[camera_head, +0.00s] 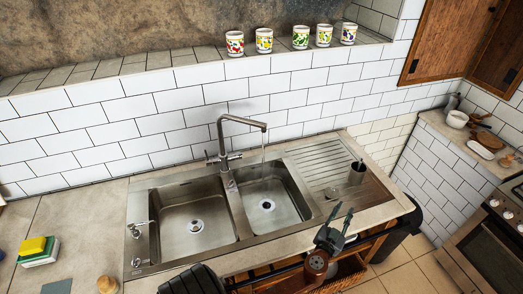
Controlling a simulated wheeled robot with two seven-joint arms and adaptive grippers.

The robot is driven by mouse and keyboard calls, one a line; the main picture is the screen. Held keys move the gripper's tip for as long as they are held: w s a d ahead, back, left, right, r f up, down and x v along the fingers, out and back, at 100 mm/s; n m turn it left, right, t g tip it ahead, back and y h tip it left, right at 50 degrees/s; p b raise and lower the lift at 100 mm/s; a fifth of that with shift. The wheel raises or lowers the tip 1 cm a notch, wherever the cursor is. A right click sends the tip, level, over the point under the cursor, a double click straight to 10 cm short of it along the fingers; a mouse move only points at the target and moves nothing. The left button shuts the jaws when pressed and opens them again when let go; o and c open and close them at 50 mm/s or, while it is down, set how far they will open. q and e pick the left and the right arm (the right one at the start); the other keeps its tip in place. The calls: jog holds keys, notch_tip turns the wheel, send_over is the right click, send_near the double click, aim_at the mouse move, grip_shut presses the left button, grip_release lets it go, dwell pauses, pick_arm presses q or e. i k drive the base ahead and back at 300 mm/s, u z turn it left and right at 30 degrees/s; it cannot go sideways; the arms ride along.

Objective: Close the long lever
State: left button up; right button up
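The metal faucet (227,150) stands behind the double sink (240,215), its spout over the right basin. A thin stream of water (262,156) shows below the spout. Small handles (212,158) sit at the faucet's base. Two more small metal fittings, an upper one (137,229) and a lower one (137,262), sit at the sink's left edge. I cannot tell which of these is the long lever.
A dark cup (356,172) stands on the ribbed drainboard (325,165). Sponges (38,250) lie on the left counter. Several patterned cups (264,40) line the ledge above the tiles. An oven (497,240) stands at the right. The space above the basins is clear.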

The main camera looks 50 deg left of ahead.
aim_at(240, 155)
jog(key=u, duration=0.25)
jog(key=i, duration=0.55)
jog(key=u, duration=0.95)
jog(key=i, duration=0.35)
jog(key=u, duration=0.35)
